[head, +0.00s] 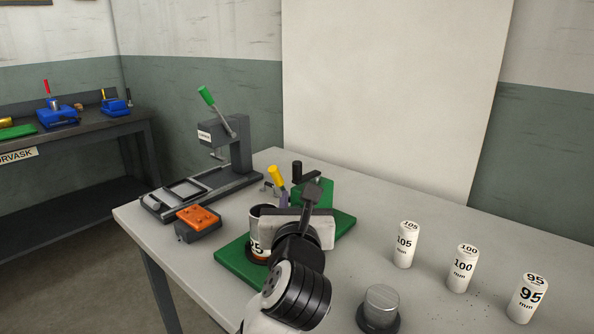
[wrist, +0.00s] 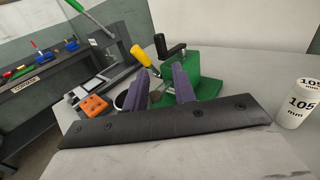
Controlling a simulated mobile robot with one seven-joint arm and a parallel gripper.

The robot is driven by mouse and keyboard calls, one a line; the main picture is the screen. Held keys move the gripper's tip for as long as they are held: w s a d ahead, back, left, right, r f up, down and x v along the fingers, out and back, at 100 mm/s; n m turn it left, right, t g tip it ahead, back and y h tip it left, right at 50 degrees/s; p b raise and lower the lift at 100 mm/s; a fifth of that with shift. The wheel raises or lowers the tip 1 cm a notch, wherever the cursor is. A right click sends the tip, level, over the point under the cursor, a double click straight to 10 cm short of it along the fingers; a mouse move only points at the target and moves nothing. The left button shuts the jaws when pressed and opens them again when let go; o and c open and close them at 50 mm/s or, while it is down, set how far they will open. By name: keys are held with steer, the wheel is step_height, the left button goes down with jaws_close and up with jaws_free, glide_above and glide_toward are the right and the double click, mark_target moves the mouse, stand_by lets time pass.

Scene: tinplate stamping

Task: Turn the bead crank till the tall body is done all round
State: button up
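The beading machine has a green base (head: 238,268) and a green housing (head: 318,192). It carries a yellow-handled lever (head: 276,173) and a black crank (wrist: 168,48), whose upright knob also shows in the head view (head: 297,169). A pale can body (head: 256,240) with a dark rim and a partly hidden number ending in 5 stands at the machine's left; in the wrist view only its rim (wrist: 121,100) shows. My gripper (wrist: 161,71) is open, its two purple fingers apart, pointing toward the machine with the crank beyond the fingertips. My wrist hides much of the machine in the head view.
A press (head: 238,150) with a green-handled lever and an orange-topped block (head: 198,218) are at left. White cylinders marked 105 (head: 405,245), 100 (head: 462,268) and 95 (head: 527,298) stand at right. A metal cylinder (head: 381,305) is near the front. The back right bench is clear.

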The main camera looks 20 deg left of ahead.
mark_target(297, 171)
steer(key=p+x, duration=1)
steer(key=x, duration=0.3)
steer(key=shift+w+p, duration=0.3)
steer(key=shift+w, duration=0.05)
steer(key=shift+c, duration=0.2)
jaws_close()
